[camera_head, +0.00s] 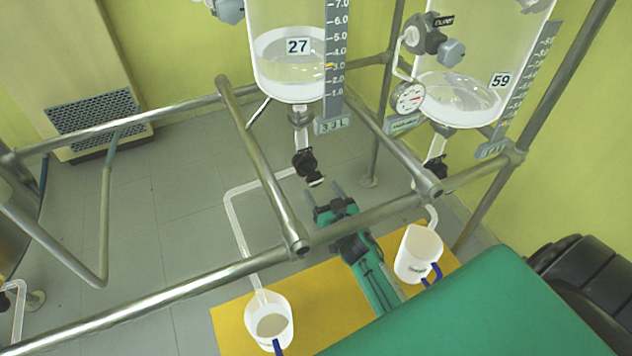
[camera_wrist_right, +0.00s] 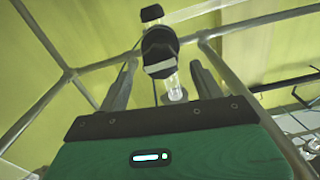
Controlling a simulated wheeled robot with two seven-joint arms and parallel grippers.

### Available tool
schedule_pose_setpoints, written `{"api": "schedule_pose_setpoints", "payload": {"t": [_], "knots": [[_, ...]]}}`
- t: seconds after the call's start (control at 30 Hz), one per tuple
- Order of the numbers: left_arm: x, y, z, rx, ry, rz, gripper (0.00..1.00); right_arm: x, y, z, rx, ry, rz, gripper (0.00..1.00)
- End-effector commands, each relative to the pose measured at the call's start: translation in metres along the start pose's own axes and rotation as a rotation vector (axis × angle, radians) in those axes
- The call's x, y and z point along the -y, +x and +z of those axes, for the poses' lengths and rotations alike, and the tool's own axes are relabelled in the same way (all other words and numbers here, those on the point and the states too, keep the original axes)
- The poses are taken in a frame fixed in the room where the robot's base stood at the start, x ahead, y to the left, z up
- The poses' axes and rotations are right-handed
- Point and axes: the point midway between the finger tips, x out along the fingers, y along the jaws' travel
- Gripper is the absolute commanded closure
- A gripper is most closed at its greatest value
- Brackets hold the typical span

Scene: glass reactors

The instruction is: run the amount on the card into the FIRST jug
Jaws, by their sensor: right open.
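Reactor 27 (camera_head: 290,75) has a scale (camera_head: 337,60) with an orange mark near 3.0 and a grey card (camera_head: 331,125) that seems to read 3.3 L. Its black outlet valve (camera_head: 306,164) hangs below, with a white pipe (camera_head: 232,215) running to the left jug (camera_head: 270,318). A pale, round area shows inside that jug. My right gripper (camera_head: 324,188) is open and empty just below this valve. In the right wrist view the valve's black handle (camera_wrist_right: 160,50) appears between the spread fingers (camera_wrist_right: 168,62). My left gripper is out of view.
Reactor 59 (camera_head: 455,100) stands at right with a gauge (camera_head: 407,97), its own valve (camera_head: 435,168) and a right jug (camera_head: 419,253). Steel rails (camera_head: 265,165) flank my gripper. Both jugs stand over a yellow surface (camera_head: 225,325). A vent unit (camera_head: 92,112) is far left.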

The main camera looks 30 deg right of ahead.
Motion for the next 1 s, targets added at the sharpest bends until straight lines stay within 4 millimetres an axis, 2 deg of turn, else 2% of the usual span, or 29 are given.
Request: {"api": "schedule_pose_setpoints", "payload": {"t": [0.1, 0.3, 0.73, 0.93, 0.97, 1.0], "knots": [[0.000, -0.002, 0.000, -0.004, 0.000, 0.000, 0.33, 0.000, 0.021, 0.000, -0.002, 0.000, 0.000, 0.33], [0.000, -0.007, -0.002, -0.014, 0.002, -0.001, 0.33, 0.000, 0.041, 0.001, 0.000, 0.000, 0.000, 0.33], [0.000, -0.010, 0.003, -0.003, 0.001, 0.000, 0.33, 0.000, 0.049, 0.000, 0.000, -0.001, 0.000, 0.33], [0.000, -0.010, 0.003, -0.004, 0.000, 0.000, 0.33, 0.000, 0.048, 0.000, 0.000, -0.001, 0.000, 0.73], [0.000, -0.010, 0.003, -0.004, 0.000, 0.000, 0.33, 0.000, 0.048, 0.000, 0.000, -0.001, 0.000, 0.78], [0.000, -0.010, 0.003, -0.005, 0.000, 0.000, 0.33, 0.000, 0.048, 0.000, 0.000, -0.001, 0.000, 0.78]]}}
